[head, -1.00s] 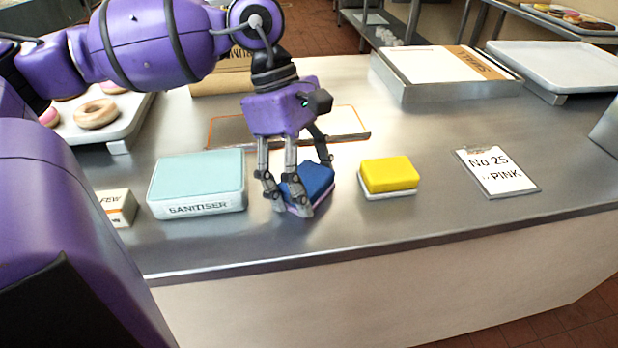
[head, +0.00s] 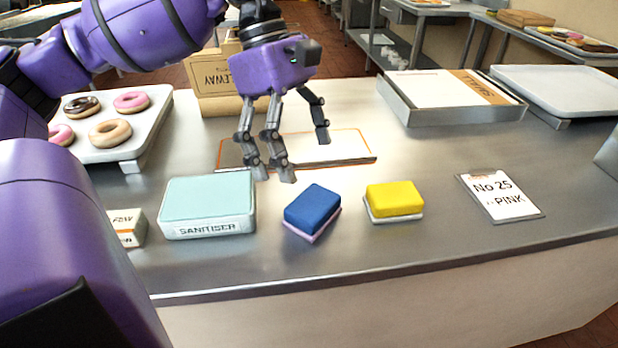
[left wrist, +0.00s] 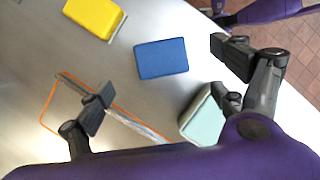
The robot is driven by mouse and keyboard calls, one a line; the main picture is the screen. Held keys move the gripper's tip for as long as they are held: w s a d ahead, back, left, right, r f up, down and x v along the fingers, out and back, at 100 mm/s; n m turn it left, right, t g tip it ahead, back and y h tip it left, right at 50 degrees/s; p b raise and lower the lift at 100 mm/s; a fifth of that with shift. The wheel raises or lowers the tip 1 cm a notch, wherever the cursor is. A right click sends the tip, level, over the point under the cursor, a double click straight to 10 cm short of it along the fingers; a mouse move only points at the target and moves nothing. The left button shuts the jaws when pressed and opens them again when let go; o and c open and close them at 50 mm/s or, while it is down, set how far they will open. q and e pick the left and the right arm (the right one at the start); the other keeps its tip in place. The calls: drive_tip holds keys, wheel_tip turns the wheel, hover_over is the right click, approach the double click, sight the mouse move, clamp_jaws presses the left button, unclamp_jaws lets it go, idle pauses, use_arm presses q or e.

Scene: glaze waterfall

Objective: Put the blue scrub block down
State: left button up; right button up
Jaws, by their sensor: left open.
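The blue scrub block (head: 313,209) lies on the steel counter with a pale pinkish layer under it, between the sanitiser box and the yellow block. It also shows in the left wrist view (left wrist: 161,59). My left gripper (head: 296,158) is open and empty, raised above and behind the block, with its fingers apart from it. In the left wrist view the two sides of the left gripper (left wrist: 160,85) are spread wide, with bare counter and the blue block seen beyond them. My right gripper is in neither view.
The sanitiser box (head: 208,207) stands left of the blue block and the yellow block (head: 395,200) right of it. An orange-edged flat panel (head: 340,148) lies behind. A clipboard (head: 500,196) lies at right, a doughnut tray (head: 135,150) at left. The counter's front strip is clear.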

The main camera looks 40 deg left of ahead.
use_arm(q)
drive_tip(key=v, duration=0.2)
drive_tip(key=shift+a+r, duration=0.15)
drive_tip(key=shift+r, duration=0.1)
idle(0.5)
